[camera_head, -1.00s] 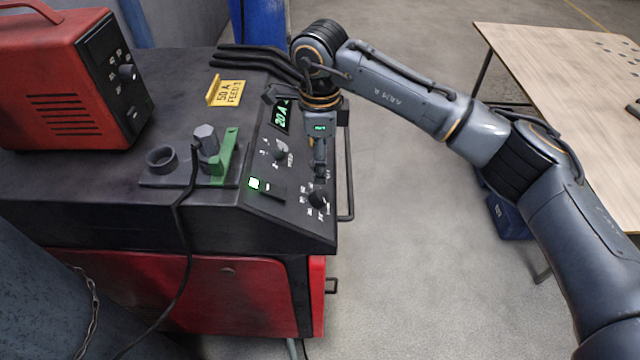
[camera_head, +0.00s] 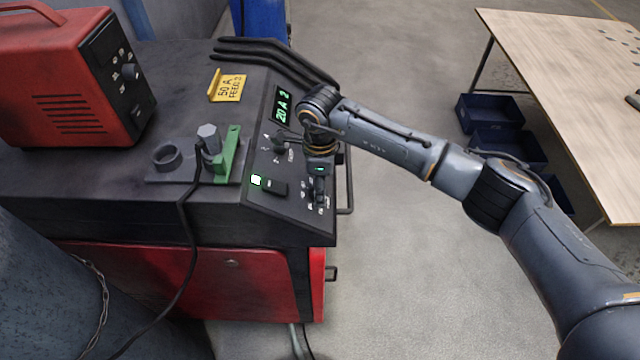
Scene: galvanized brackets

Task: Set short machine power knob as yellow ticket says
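The short machine (camera_head: 120,219) is a dark cabinet with a sloped control panel on its right side. The yellow ticket (camera_head: 229,87) stands on its top and reads "50 A FEED 3". The green display (camera_head: 283,105) reads "20 A" with a further digit, probably 2. An upper knob (camera_head: 278,141) sits mid-panel. A lower knob (camera_head: 311,193) is largely covered by my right gripper (camera_head: 318,200), which points down over it. I cannot tell whether its fingers are around the knob or only above it. My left gripper is out of view.
A red unit (camera_head: 65,85) with knobs stands on the machine's top left. A green clamp piece and grey fittings (camera_head: 208,135) sit near the panel. Black bars (camera_head: 265,55) lie behind. Blue bins (camera_head: 490,112) and a wooden table (camera_head: 560,70) stand at right.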

